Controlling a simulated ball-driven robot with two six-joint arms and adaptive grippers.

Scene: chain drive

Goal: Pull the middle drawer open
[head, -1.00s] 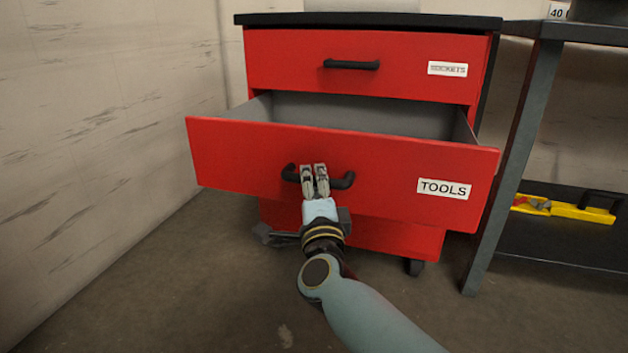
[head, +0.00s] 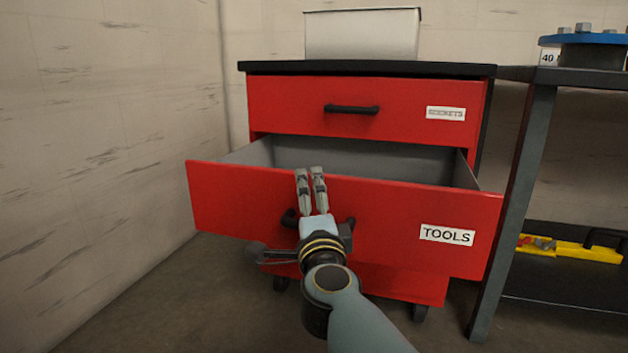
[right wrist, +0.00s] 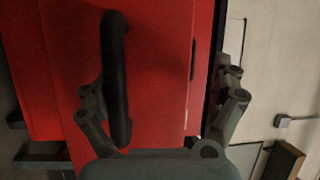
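The middle drawer (head: 235,205), with a red front labelled TOOLS (head: 447,234), stands well out of the red cabinet. Its grey inside (head: 360,158) shows. Its black handle (head: 290,218) is partly hidden behind my right gripper (head: 310,175), which is in front of the drawer front with its visible finger parts above the handle. In the right wrist view the fingers (right wrist: 165,105) are spread wide. There the black handle (right wrist: 115,75) lies by the left finger and nothing is seen clamped. My left gripper is not in view.
The closed top drawer (head: 285,105) is labelled SOCKETS. A pale box (head: 362,35) stands on the black cabinet top (head: 450,69). A dark shelf unit (head: 520,180) is close at right, with a yellow tool (head: 575,251) on its lower shelf. A wall is at left, with open floor between.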

